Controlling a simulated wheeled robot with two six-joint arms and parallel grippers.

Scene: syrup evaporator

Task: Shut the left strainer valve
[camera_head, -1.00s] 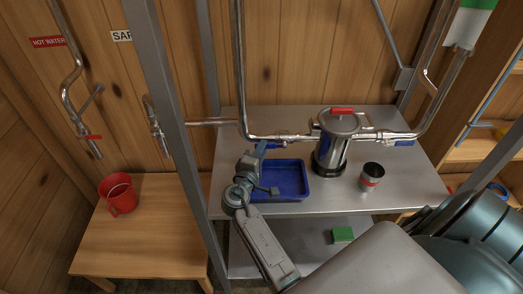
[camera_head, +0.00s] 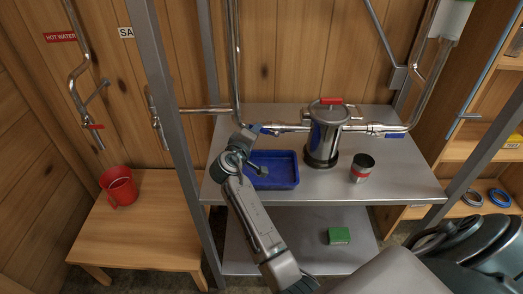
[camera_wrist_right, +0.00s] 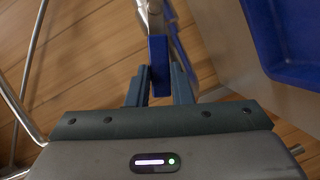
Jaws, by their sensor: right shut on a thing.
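The strainer (camera_head: 325,135) is a steel canister with a red top handle, standing on the metal table in the head view. A pipe joins it on each side. The left strainer valve (camera_head: 288,127) is on the left pipe. Its blue lever (camera_wrist_right: 158,62) shows in the right wrist view, between the fingers of my right gripper (camera_wrist_right: 160,88), which is shut on it. In the head view this gripper (camera_head: 250,134) is at the left pipe and mostly hides the lever. The right valve's blue lever (camera_head: 395,135) lies along its pipe. My left gripper is out of view.
A blue tray (camera_head: 296,178) sits just below the gripper on the metal table. A steel cup (camera_head: 361,168) stands right of it. A green block (camera_head: 339,235) is on the lower shelf. A red mug (camera_head: 119,187) stands on the wooden bench. A frame post (camera_head: 172,130) rises left of my arm.

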